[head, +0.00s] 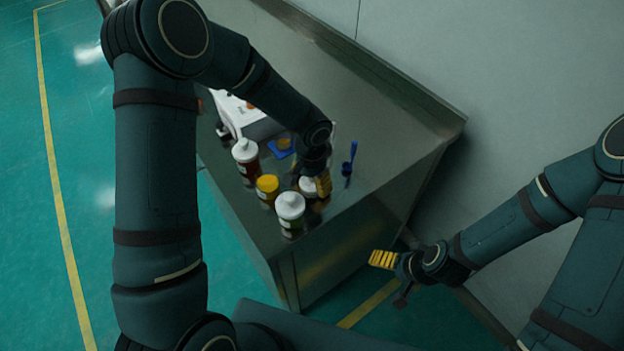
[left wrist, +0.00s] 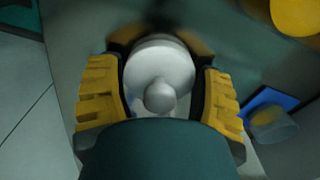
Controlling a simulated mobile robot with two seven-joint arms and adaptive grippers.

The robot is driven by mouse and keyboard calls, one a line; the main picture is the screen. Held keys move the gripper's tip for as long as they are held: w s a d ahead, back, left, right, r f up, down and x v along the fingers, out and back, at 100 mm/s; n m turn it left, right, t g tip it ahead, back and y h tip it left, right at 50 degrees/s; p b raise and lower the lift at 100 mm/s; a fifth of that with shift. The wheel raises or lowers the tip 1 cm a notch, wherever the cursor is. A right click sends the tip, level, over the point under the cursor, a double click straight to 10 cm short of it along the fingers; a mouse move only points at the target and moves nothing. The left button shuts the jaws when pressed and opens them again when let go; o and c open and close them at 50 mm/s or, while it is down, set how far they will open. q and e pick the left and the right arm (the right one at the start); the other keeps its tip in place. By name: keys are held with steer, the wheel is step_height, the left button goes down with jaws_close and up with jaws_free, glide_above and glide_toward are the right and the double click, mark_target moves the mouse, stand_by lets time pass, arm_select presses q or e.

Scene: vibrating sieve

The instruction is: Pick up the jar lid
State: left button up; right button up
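The jar lid (left wrist: 160,75) is a round, pale grey-white lid with a knob in the middle, seen from above in the left wrist view. My left gripper (left wrist: 161,88) has one yellow-backed finger on each side of it, and the dark inner pads appear to touch its rim. In the head view, my left gripper (head: 316,186) is at the white lid (head: 307,185) near the table's front corner and partly hides it. Whatever is under the lid is hidden. My right gripper (head: 383,260) is away from the table, low at the right, with its yellow fingers side-on.
Near the lid stand a white-topped jar (head: 290,206), a yellow-lidded jar (head: 267,184) and a white-topped dark red bottle (head: 245,152). A blue dish (head: 281,147), a white machine (head: 243,115) and a blue tool (head: 349,160) are behind. The metal table (head: 385,150) is clear at right.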

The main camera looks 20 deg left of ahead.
arm_select(q)
steer(key=shift+c, duration=0.3)
steer(key=shift+r, duration=0.15)
steer(key=r+p, duration=0.1)
steer(key=r, duration=0.8)
steer(key=shift+a+r+p, duration=0.2)
steer(key=shift+p, duration=0.1)
steer(key=s+a+r+p, duration=0.5)
steer(key=a+p, duration=0.1)
steer(key=a, duration=0.3)
steer(key=f+b, duration=0.4)
steer(key=f, duration=0.1)
steer(key=shift+s+a+f, duration=0.15)
steer(key=shift+a+f, duration=0.05)
steer(key=shift+f, duration=0.05)
steer(key=shift+f+b, duration=0.75)
steer(key=shift+f, duration=0.1)
steer(key=shift+r, duration=0.1)
